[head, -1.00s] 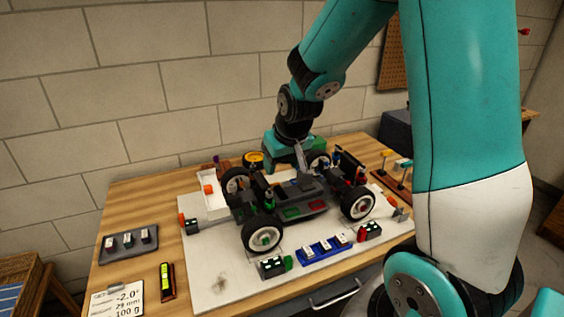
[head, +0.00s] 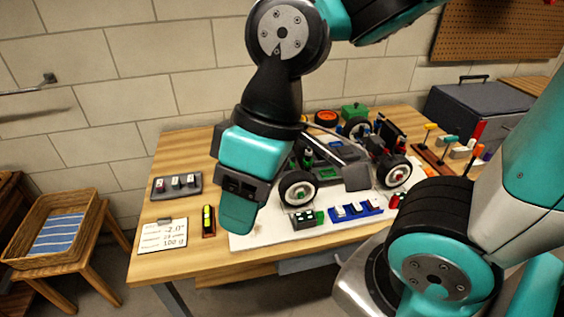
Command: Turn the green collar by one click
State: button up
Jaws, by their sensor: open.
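The RC car (head: 345,165) stands on a white board on the workbench, partly hidden behind my gripper. A small green part (head: 307,158) shows on the upright at its near left corner, above the left wheel (head: 298,189); it looks like the green collar, but it is too small to be sure. My gripper (head: 238,213) hangs in front of the board's left part, pointing down, nearer the camera than the car. It is open, and nothing shows between its fingers. It is apart from the green part.
A blue tray (head: 356,211) and small dark blocks lie along the board's near edge. Left are a grey tray (head: 176,186), a level (head: 208,221) and a note card (head: 163,235). A green box (head: 355,111) stands behind the car, with upright-handled tools (head: 447,150) at right.

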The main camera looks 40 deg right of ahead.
aim_at(308, 164)
jog(key=u, duration=1.55)
jog(key=k, duration=1.05)
jog(key=z, duration=1.3)
jog(key=i, duration=0.5)
jog(key=u, duration=0.05)
